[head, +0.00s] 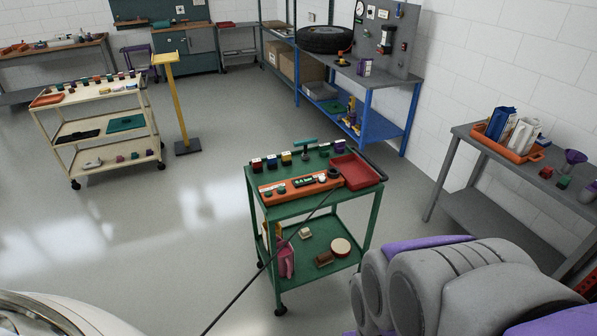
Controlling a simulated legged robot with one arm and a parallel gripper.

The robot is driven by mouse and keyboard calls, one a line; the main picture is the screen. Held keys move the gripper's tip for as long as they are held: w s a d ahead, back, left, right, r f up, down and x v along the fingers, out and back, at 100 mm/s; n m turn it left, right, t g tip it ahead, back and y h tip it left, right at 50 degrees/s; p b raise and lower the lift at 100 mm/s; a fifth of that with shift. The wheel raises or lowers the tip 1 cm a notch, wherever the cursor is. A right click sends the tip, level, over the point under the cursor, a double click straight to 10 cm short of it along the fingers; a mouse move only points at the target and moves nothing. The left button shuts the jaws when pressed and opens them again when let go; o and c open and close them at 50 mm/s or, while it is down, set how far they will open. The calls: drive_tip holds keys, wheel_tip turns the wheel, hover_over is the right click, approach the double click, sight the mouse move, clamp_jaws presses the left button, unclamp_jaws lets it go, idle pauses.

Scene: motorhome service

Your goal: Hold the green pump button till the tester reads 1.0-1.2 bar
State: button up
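The orange tester (302,195) lies on the top shelf of the green cart (316,207), with a small dark display (304,181) on its upper face. The display shows pale green characters too small to read surely. Small round buttons sit left of the display; one looks green (281,189), but I cannot surely tell which is the pump button. A round dial or cap (333,173) sits at the tester's right end. A dark hose runs from there down to the lower left. My grey and purple arm links fill the lower right. My gripper is not in view.
A red tray (355,171) sits beside the tester, with several small coloured items behind it. A cream cart (98,91) and yellow stand (177,100) are at left. A blue workbench (368,80) and grey table (470,140) line the right. The floor left of the green cart is clear.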

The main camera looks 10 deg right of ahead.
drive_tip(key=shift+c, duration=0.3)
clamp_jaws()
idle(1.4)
